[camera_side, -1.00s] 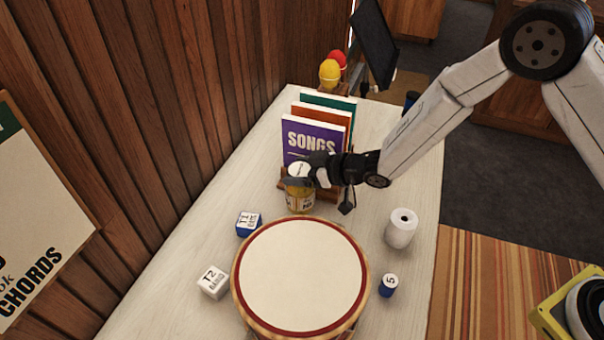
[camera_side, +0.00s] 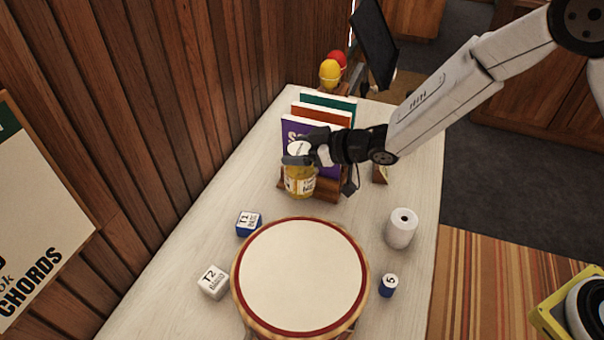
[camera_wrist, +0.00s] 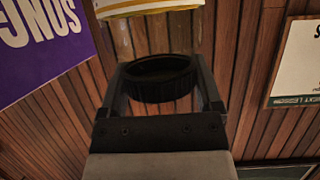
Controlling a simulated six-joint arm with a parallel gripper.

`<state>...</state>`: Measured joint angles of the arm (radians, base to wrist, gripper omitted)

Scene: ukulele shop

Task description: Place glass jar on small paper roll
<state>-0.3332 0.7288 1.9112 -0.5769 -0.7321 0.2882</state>
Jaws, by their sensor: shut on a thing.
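The glass jar (camera_side: 300,182), with yellow contents and a pale label, is in front of the song books in the side view. My gripper (camera_side: 300,158) is shut around its upper part, and the jar looks upright and raised above the table. In the wrist view a dark round end of the jar (camera_wrist: 160,78) sits between the two fingers (camera_wrist: 162,88), with clear glass and a yellow-white label above it. The small white paper roll (camera_side: 401,229) stands upright on the table, to the right of and nearer than the jar.
A round drum (camera_side: 302,277) fills the near table. A blue block (camera_side: 249,223) and a white block (camera_side: 213,282) are left of it, a small blue cylinder (camera_side: 388,286) right. The song book rack (camera_side: 327,190) is close behind the jar. Bare table lies between jar and roll.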

